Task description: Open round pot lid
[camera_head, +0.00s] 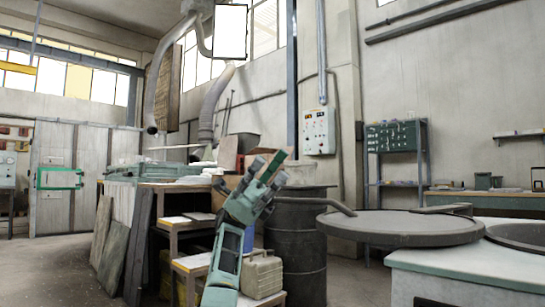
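The round pot lid (390,226) is a wide, flat grey disc at the right. It lies about level, to the left of the round pot opening (522,236), and its left part overhangs the edge of the pale counter (470,265). A dark bar handle (446,209) shows at its back right and a short grey bar (338,207) at its back left. My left gripper (270,168) is raised left of the lid, apart from it, with its fingers spread and pointing up. I see nothing held in it. My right gripper is not in view.
A dark metal barrel (297,245) stands behind my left gripper, left of the lid. A beige canister (262,276) sits on a low wooden step beside my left arm. A workbench (490,201) and a green shelf (395,138) stand further back.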

